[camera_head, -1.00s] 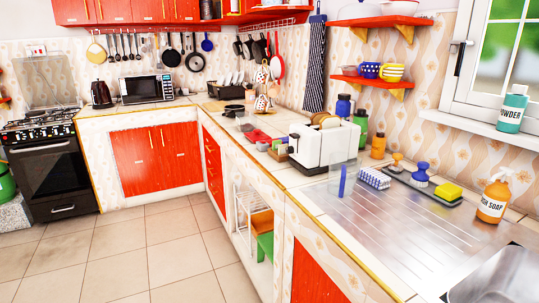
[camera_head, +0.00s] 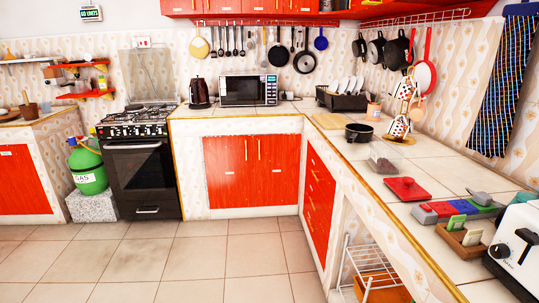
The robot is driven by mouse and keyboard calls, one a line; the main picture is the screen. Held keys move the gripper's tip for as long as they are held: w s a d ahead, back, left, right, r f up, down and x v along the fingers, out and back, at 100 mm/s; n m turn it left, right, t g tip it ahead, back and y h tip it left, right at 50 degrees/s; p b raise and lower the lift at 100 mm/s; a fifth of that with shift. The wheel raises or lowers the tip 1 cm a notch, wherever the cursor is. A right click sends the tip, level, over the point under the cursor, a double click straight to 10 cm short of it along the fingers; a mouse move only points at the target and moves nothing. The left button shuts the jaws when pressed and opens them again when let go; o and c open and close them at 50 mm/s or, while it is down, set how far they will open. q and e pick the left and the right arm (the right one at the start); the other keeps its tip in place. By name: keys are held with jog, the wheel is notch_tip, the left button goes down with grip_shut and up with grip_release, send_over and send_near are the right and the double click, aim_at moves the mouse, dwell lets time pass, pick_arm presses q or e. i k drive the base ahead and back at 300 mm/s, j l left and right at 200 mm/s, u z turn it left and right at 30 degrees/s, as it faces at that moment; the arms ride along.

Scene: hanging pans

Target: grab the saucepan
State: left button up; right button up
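Several pans hang on the walls. On the back wall there is a dark frying pan (camera_head: 279,55) and a larger dark pan (camera_head: 305,62) beside it. On the right wall, dark pans (camera_head: 396,52) hang from a rack, close together and partly overlapping, next to a red pan (camera_head: 426,76). A small black pot (camera_head: 359,132) stands on the counter in the corner area. I cannot tell which of these is the saucepan. Neither of my grippers shows in the head view.
The L-shaped counter (camera_head: 400,165) carries a microwave (camera_head: 249,90), dish rack (camera_head: 341,101), mug stand, red-lidded item (camera_head: 405,189) and toaster (camera_head: 518,250). A stove (camera_head: 139,160) and green gas bottle (camera_head: 87,168) stand left. The tiled floor (camera_head: 180,265) ahead is clear.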

aim_at(357, 133)
jog(key=i+z, duration=0.15)
jog(key=i, duration=0.3)
jog(key=i+j+z, duration=0.2)
jog(key=i, duration=0.25)
jog(key=i+j+z, duration=0.15)
jog(key=i, duration=0.25)
